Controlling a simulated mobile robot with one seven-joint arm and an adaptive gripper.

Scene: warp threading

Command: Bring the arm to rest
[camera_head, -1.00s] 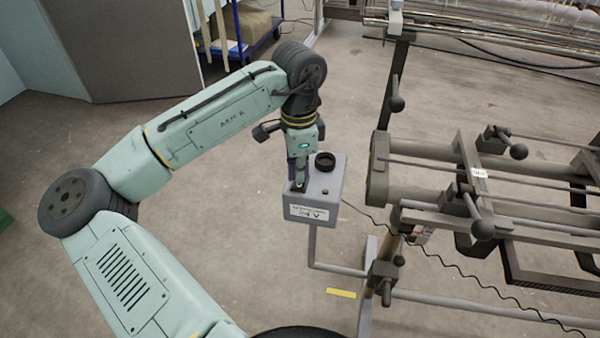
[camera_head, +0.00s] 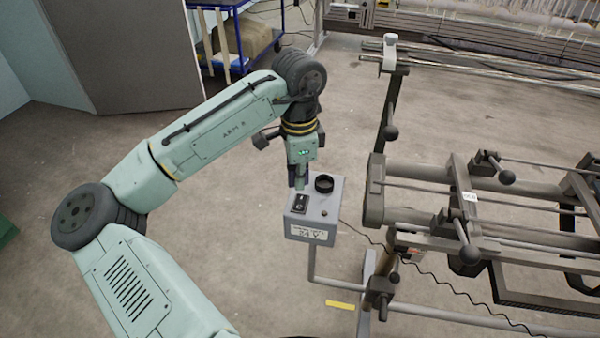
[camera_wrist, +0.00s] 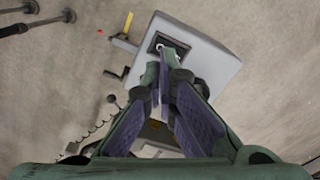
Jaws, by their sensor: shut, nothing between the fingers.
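My arm reaches in from the left, bent at the elbow. My gripper (camera_head: 299,178) points down at the back of the grey box (camera_head: 322,212). In the wrist view my gripper (camera_wrist: 163,72) shows its fingers together with nothing between them. The box has a black rocker switch (camera_head: 300,203), a round black ring (camera_head: 324,183) and a small dark button on top. In the wrist view the switch (camera_wrist: 172,46) lies just past the fingertips. The fingers appear above the box, and I cannot tell how large the gap is.
The box stands on a grey post beside a metal frame (camera_head: 375,190) with rods and ball-ended levers at right. A coiled cable (camera_head: 440,263) runs from the box area. A blue trolley (camera_head: 240,40) stands at the back.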

